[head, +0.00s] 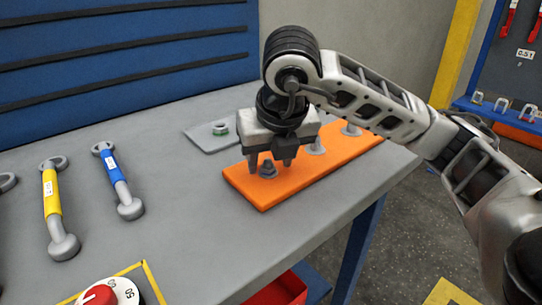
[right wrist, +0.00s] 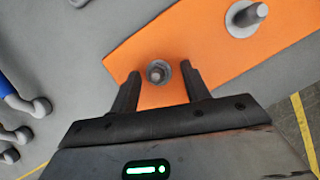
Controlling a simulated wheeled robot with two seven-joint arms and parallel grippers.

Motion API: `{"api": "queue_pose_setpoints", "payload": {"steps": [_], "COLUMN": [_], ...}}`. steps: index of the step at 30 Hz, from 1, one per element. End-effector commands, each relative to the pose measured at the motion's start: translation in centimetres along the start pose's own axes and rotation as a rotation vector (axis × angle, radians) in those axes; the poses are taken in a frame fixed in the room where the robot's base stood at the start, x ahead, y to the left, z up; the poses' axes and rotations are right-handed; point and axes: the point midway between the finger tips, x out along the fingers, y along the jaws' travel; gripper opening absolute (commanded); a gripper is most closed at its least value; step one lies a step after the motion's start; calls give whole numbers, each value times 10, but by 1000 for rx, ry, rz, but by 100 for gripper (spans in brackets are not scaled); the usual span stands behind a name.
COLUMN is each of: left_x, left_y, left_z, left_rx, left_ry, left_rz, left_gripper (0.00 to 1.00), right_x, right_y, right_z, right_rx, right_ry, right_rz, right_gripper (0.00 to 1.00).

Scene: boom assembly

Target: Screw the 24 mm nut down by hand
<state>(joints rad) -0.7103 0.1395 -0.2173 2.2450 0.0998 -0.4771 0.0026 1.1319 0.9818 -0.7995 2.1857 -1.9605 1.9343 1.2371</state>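An orange plate (head: 325,170) lies on the grey workbench with bolts standing up along it. At its near left end a grey nut (head: 267,171) sits around a bolt; I cannot read its size. The nut also shows in the right wrist view (right wrist: 158,72), with the bolt end in its middle. My right gripper (head: 270,162) points down over this end of the plate. My left gripper is not in view.
Two more bolts, a middle one (head: 316,146) and a far one (head: 351,129), stand on the plate. A grey plate (head: 203,142) with a green-ringed part lies behind. Yellow (head: 51,195) and blue (head: 114,173) wrenches lie left. A red dial (head: 100,296) is at the front.

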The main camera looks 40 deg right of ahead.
Motion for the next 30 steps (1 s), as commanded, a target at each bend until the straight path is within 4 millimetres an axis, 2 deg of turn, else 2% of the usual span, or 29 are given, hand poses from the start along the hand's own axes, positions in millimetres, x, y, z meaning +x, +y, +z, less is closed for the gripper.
{"api": "queue_pose_setpoints", "payload": {"steps": [10,12,16,21,27,30], "left_x": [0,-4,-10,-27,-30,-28], "left_y": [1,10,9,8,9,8], "left_z": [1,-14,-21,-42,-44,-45], "left_rx": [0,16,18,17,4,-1], "left_ry": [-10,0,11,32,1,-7], "left_rz": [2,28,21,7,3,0], "left_gripper": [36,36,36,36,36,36], "right_x": [0,-2,-34,-81,-126,-142], "right_y": [1,1,2,0,0,0], "right_z": [-1,-1,1,3,3,2], "right_rx": [-6,-7,-7,-5,-4,-3], "right_ry": [2,1,-4,-8,-6,-4], "right_rz": [4,5,7,4,3,2], "right_gripper": [47,47,47,47,47,47]}}
